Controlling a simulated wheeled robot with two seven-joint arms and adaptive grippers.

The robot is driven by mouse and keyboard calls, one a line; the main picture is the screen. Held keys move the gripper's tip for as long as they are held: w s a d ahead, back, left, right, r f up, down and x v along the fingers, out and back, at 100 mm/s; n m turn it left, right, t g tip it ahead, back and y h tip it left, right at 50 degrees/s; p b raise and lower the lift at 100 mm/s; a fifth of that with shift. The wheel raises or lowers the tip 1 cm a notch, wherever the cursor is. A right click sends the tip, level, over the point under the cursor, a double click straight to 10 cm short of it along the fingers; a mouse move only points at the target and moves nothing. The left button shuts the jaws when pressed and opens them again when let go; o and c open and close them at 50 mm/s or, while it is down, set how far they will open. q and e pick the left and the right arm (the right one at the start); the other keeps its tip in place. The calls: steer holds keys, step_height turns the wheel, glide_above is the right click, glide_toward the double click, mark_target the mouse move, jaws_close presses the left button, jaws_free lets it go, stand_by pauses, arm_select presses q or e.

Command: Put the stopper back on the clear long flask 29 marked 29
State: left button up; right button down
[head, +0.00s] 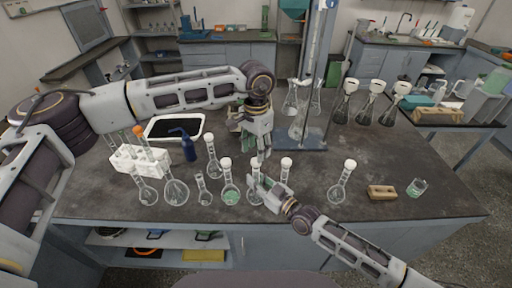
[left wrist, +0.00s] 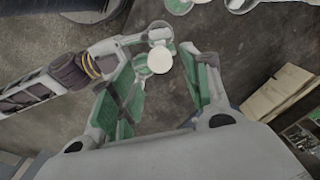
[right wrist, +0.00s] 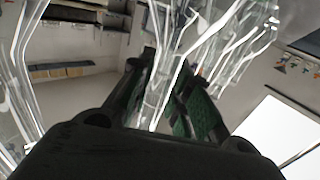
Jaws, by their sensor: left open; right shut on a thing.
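My right gripper (head: 264,188) is shut on the neck of a clear long-necked flask (head: 254,195) at the front middle of the bench. In the right wrist view its green pads (right wrist: 165,100) close around a glass neck (right wrist: 156,95). My left gripper (head: 264,150) is open and points down, above and behind that flask. In the left wrist view, a round white stopper (left wrist: 188,62) shows between the left gripper's green fingers (left wrist: 165,90), seen from above. Whether it is touched, or which flask it sits on, I cannot tell. No number 29 is legible.
An unstoppered clear flask (head: 176,190) stands left, near a white rack (head: 140,163) and blue wash bottle (head: 186,147).

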arm_select(q)
steer(key=shift+s+f, duration=0.2)
steer(key=shift+f, duration=0.25)
steer(key=shift+s+d, duration=0.1)
steer(key=shift+d, duration=0.15)
steer(key=shift+d+r+h, duration=0.15)
steer(key=shift+d+h, duration=0.15)
steer(key=shift+d+r, duration=0.1)
steer(key=shift+r, duration=0.1)
steer(key=n, duration=0.3)
steer(key=r+n, duration=0.1)
steer(key=n, duration=0.8)
steer(key=shift+w+r+n, duration=0.25)
steer(key=shift+r+n, duration=0.05)
steer(key=shift+n, duration=0.1)
steer(key=n, duration=0.7)
steer(key=shift+w+a+r, duration=0.1)
steer(key=shift+a+r, duration=0.05)
steer(key=shift+a, duration=0.05)
steer(key=n, duration=0.7)
steer(key=shift+a, duration=0.15)
steer(key=n, duration=0.4)
steer(key=shift+a+n, duration=0.15)
steer(key=shift+n, duration=0.25)
steer(key=n, duration=0.4)
steer(key=shift+n, duration=0.3)
steer(key=n, duration=0.4)
steer(key=shift+a+n, duration=0.15)
steer(key=shift+n, duration=2.25)
